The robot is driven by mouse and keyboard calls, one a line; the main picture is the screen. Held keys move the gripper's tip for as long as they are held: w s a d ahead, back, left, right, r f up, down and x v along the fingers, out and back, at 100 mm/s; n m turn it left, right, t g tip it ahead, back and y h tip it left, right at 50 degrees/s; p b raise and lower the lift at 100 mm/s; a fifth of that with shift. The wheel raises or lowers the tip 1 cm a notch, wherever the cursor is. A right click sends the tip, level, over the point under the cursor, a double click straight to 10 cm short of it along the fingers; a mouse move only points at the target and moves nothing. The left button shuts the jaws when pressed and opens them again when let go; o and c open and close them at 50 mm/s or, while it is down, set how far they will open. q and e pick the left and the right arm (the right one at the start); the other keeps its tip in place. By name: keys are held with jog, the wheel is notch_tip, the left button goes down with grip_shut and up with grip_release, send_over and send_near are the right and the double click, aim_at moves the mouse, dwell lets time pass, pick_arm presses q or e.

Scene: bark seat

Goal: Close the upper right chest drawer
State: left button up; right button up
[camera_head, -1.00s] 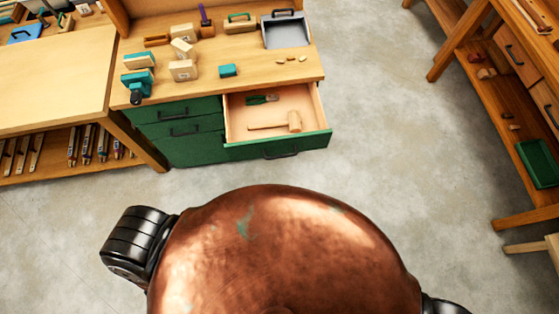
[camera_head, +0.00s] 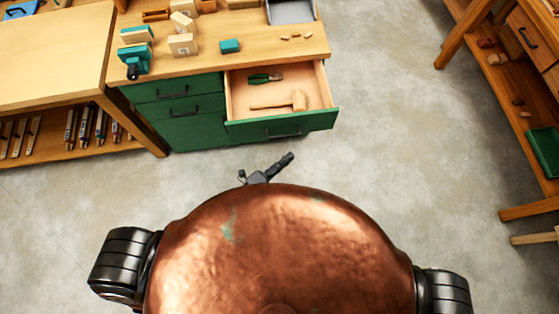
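The upper right chest drawer (camera_head: 275,131) is pulled out of the green chest under the workbench. It has a green front with a dark handle (camera_head: 283,135) and a pale wood inside. A wooden mallet (camera_head: 298,100) and green-handled pliers (camera_head: 264,78) lie in it. My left gripper (camera_head: 270,170), small and dark, shows just past the edge of my copper body, below the drawer front and apart from it. Its finger opening is not clear. Most of its arm is hidden behind my body. My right gripper is not in view.
The workbench top (camera_head: 270,62) carries wooden blocks, a teal block (camera_head: 230,46), a teal clamp and a grey tray (camera_head: 290,11). A shelf unit (camera_head: 512,90) stands at the right. Bare concrete floor lies right of the drawer and before it.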

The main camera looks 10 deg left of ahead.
pick_arm(q)
jog(key=x, duration=0.3)
jog(key=shift+w+d, duration=0.25)
jog(key=shift+w, duration=0.1)
grip_shut()
jog(key=shift+w+f, duration=0.15)
jog(key=shift+w, duration=2.15)
